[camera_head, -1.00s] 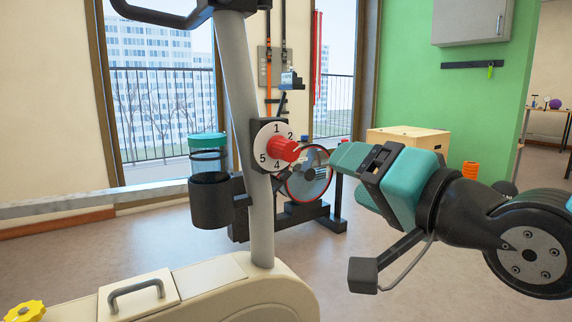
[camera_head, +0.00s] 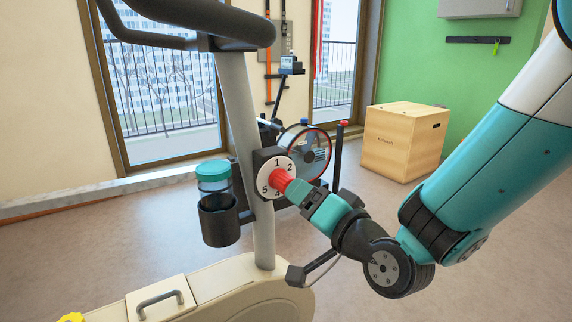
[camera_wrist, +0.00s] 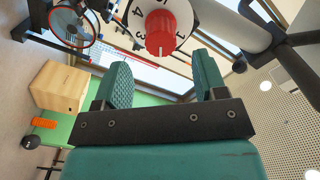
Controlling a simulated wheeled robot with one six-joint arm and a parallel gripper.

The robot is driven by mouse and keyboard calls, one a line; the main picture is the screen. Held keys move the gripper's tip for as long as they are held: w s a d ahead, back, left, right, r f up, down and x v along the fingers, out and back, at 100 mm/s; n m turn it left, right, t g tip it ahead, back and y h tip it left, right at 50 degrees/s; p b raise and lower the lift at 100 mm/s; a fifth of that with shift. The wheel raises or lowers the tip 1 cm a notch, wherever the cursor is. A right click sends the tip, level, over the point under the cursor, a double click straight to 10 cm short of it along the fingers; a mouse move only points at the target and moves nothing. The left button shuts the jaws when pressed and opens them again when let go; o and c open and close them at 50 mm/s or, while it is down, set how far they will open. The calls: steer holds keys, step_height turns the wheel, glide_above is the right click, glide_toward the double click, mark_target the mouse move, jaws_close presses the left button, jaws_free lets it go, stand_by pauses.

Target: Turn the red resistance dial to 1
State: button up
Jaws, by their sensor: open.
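The red resistance dial (camera_head: 281,180) sits on a round white numbered face (camera_head: 272,170) on the grey post of an exercise bike. The face reads 1 at its top, 2 at upper right and 5 at left. My gripper (camera_head: 296,189) is just right of the dial and partly covers the face's lower right. In the wrist view the dial (camera_wrist: 160,32) shows a white pointer line, beyond and between the tips of my open gripper (camera_wrist: 160,60). The jaws are empty, and I see no contact with the dial. Which number the pointer marks is unclear.
A cup holder (camera_head: 218,220) with a teal-lidded bottle (camera_head: 213,176) is left of the post. Black handlebars (camera_head: 205,22) hang above. A wooden box (camera_head: 403,142) and another machine with a round flywheel (camera_head: 306,152) stand behind. The floor at lower right is clear.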

mark_target(285, 185)
steer(key=p+x, duration=0.4)
steer(key=x, duration=0.1)
steer(key=shift+w+a+r+p, duration=0.2)
steer(key=shift+a+r+p, duration=0.05)
steer(key=shift+p, duration=0.15)
steer(key=shift+w+a+f+p, duration=0.3)
steer(key=shift+w+a+p, duration=0.15)
steer(key=shift+w+p, duration=0.2)
steer(key=shift+c, duration=0.4)
steer(key=c, duration=0.8)
steer(key=shift+c, duration=0.2)
